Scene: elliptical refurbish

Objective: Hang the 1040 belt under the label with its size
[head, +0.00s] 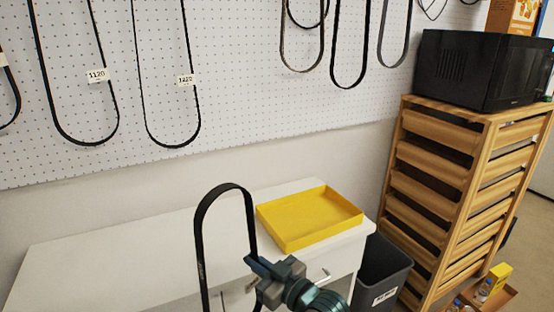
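A black belt (197,242) stands up as a tall narrow loop in front of the white table. Its lower end runs out of the bottom of the picture. My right gripper (259,273) is closed around the right strand of this loop. I cannot read a size on the held belt. Black belts hang on the white pegboard (235,60), one with a tag reading 1120 (97,75) and one with a tag reading 1220 (185,80). No 1040 label is readable. The size labels above the belts are out of view. My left gripper is not in view.
A yellow tray (310,217) lies on the right of the white table (120,262); the table's left side is clear. A dark bin (381,272) stands beside it. A wooden drawer stand (455,185) carries a black microwave (478,68) at right.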

